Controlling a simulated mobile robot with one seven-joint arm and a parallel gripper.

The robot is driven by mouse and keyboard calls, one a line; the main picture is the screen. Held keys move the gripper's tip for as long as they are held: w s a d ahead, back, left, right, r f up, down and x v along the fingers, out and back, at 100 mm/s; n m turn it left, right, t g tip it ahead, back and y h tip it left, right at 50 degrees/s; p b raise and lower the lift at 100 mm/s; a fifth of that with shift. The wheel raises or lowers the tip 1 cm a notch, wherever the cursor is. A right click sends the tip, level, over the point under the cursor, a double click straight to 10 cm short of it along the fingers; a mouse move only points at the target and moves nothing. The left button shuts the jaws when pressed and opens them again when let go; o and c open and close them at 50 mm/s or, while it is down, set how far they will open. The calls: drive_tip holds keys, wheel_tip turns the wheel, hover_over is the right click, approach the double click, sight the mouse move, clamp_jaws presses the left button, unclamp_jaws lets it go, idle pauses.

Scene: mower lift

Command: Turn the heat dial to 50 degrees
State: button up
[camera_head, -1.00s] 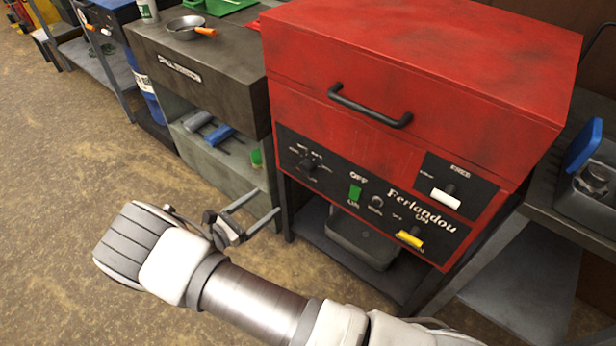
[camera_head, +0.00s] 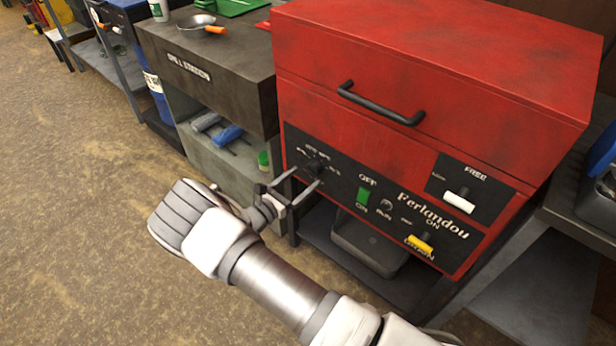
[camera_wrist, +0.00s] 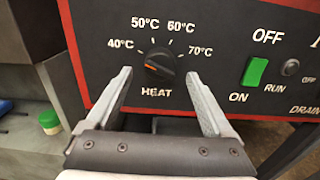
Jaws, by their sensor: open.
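The heat dial (camera_wrist: 159,63) is a round black knob on the black front panel (camera_wrist: 222,52), marked 40, 50, 60 and 70 °C, with HEAT below. Its orange mark points left, near the 40 °C side. The dial also shows in the head view (camera_head: 316,166), at the left of the red machine's panel. My gripper (camera_wrist: 158,77) is open and empty. In the wrist view its fingers stand left and right of the dial, their tips around its lower part. In the head view my gripper (camera_head: 306,178) is close to the panel; I cannot tell whether it touches.
A green switch (camera_wrist: 255,71) between OFF and ON is right of the dial. White (camera_head: 458,202) and yellow (camera_head: 420,244) levers are further right. A black handle (camera_head: 380,103) juts from the red machine (camera_head: 430,60) above. A grey bench (camera_head: 205,65) stands at the left.

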sight(309, 174)
drive_tip(key=shift+x, duration=1.55)
drive_tip(key=shift+c, duration=0.2)
drive_tip(key=c, duration=1.3)
drive_tip(key=shift+c, duration=0.2)
drive_tip(key=shift+m, duration=0.4)
drive_tip(key=m, duration=0.3)
drive_tip(key=shift+m+b, duration=0.3)
drive_tip(key=shift+b, duration=0.1)
drive_tip(key=m, duration=0.4)
drive_tip(key=shift+m, duration=0.3)
